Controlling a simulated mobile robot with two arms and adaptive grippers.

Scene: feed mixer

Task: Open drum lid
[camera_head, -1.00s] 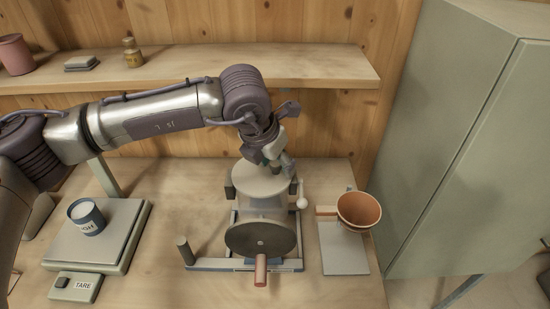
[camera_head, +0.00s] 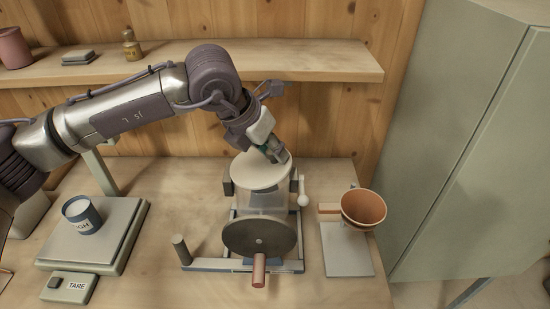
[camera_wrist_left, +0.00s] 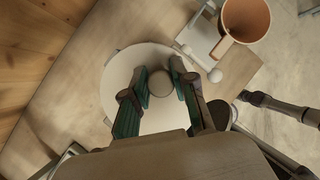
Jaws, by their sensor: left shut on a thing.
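The drum (camera_head: 262,203) stands in a blue-grey frame on the table, with clear sides and a dark front disc. Its round cream lid (camera_head: 250,176) is at the top; I cannot tell whether a gap separates it from the rim. In the left wrist view the lid (camera_wrist_left: 120,85) is a pale disc with a round knob (camera_wrist_left: 160,83) between my fingers. My left gripper (camera_head: 277,154) reaches down from behind and is shut on the knob. It also shows in the left wrist view (camera_wrist_left: 161,86). A dark jointed part, apparently my right gripper (camera_wrist_left: 245,97), shows at the right there.
A scale (camera_head: 125,235) with a blue cup (camera_head: 83,217) stands at left. A shelf (camera_head: 300,62) runs behind, and a green cabinet (camera_head: 455,150) stands at right.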

